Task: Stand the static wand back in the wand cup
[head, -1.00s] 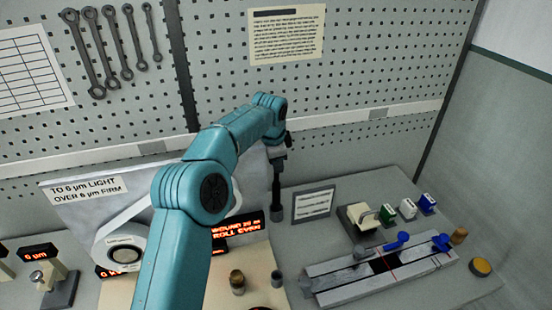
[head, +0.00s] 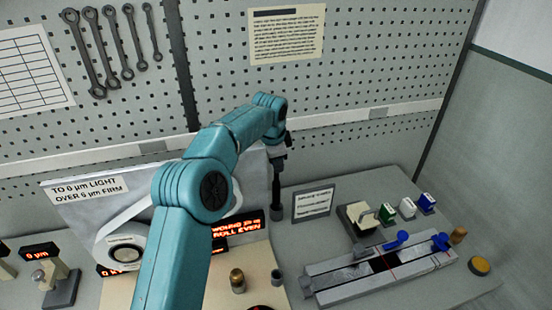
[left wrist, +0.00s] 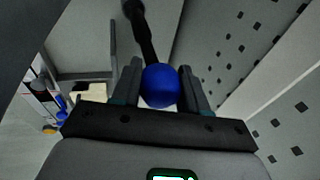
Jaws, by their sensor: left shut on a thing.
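My left gripper (head: 279,150) is shut on the static wand (head: 276,192), which hangs upright below it, dark with a thicker lower end. In the left wrist view the wand's blue round knob (left wrist: 160,86) sits between the two fingers, and its black shaft (left wrist: 140,32) runs away from them. A small dark grey cup (head: 277,279), which looks like the wand cup, stands on the bench in front of the wand, lower in the head view. The wand's lower end is apart from this cup. My right gripper is not in view.
A small brass-topped jar (head: 237,281) stands left of the cup. A sign in a frame (head: 313,203) stands behind, right of the wand. A long grey slotted fixture (head: 340,286) with blue handles lies to the right. A lit red display (head: 238,225) is at left.

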